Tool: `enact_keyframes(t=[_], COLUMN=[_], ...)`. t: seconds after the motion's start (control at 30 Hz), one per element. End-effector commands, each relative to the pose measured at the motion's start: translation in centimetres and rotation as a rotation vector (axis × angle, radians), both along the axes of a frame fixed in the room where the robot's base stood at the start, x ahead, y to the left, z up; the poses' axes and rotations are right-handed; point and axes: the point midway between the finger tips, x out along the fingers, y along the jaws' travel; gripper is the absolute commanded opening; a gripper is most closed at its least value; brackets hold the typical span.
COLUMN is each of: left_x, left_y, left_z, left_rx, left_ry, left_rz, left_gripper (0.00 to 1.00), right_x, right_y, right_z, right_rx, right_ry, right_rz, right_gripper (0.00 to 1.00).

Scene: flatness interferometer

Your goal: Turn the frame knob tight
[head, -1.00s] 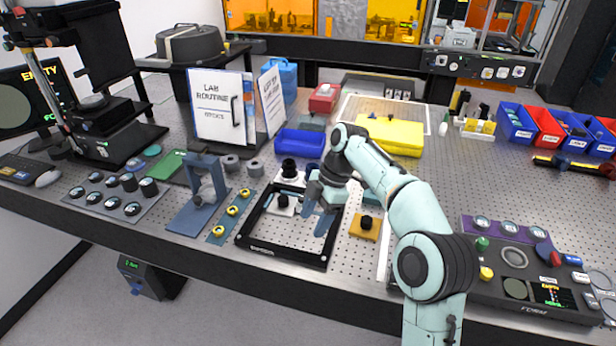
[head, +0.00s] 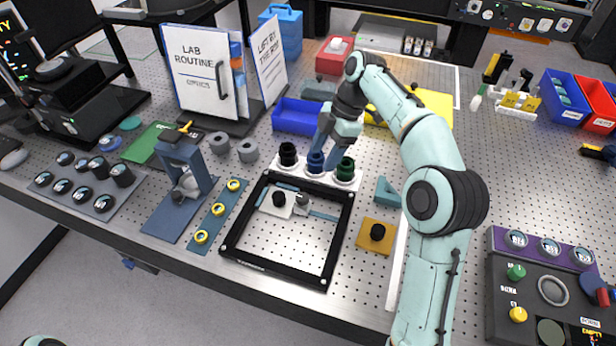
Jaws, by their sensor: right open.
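The blue-grey upright frame (head: 203,172) stands left of centre on its flat base. I cannot tell how tight the knob is. My right gripper (head: 330,148) is open, well to the right of the frame, with its fingers down close to the blue cup (head: 315,162). I cannot tell whether they touch it. My left gripper is out of view.
A black cup (head: 288,154) and a green cup (head: 345,170) flank the blue one. A black square tray frame (head: 240,264) lies in front, and a strip with yellow rings (head: 218,210) lies beside the upright frame. Binders (head: 200,75) stand behind.

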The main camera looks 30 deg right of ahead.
Motion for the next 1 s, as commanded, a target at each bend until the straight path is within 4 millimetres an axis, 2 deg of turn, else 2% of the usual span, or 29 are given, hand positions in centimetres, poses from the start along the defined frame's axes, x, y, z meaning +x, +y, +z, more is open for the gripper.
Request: enact_keyframes(t=[0.17, 0.5, 0.7, 1.0], left_x=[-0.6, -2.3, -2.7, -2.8], left_y=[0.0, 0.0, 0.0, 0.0], left_z=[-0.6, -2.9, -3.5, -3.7], left_rx=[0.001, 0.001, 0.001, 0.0], left_ry=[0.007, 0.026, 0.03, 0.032], left_rz=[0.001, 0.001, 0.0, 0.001], left_gripper=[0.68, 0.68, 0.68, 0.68], right_x=[-0.1, 0.1, 0.2, 0.4], right_y=[0.5, 3.1, 4.4, 5.2], right_z=[-1.3, -7.7, -10.7, -12.4], right_rx=[0.0, 0.001, 0.0, 0.0], right_ry=[0.004, 0.005, 0.003, 0.0], right_rz=[0.002, 0.003, 0.001, 0.0], right_gripper=[0.61, 0.61, 0.61, 0.61])
